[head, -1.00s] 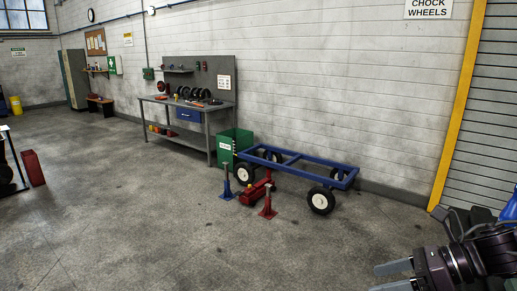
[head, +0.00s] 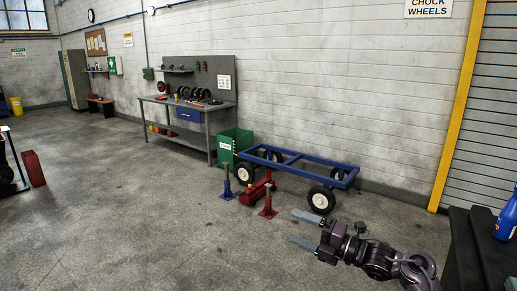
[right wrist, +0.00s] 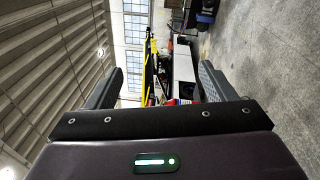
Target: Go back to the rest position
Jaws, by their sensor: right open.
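My right gripper (head: 303,229) is at the lower right of the head view, its two grey fingers apart with nothing between them. Its arm comes in from the lower right corner, and the fingers point left over the floor. In the right wrist view the two fingers (right wrist: 160,88) stand wide apart at either side, with only distant parts of the hall between them. My left gripper is in neither view.
A dark cabinet (head: 490,262) with a blue bottle (head: 506,222) stands at the right edge. A blue wheeled frame (head: 320,170), a red jack (head: 255,190) and stands are beyond the gripper. A workbench (head: 187,112) stands at the wall. The floor (head: 130,220) at left is clear.

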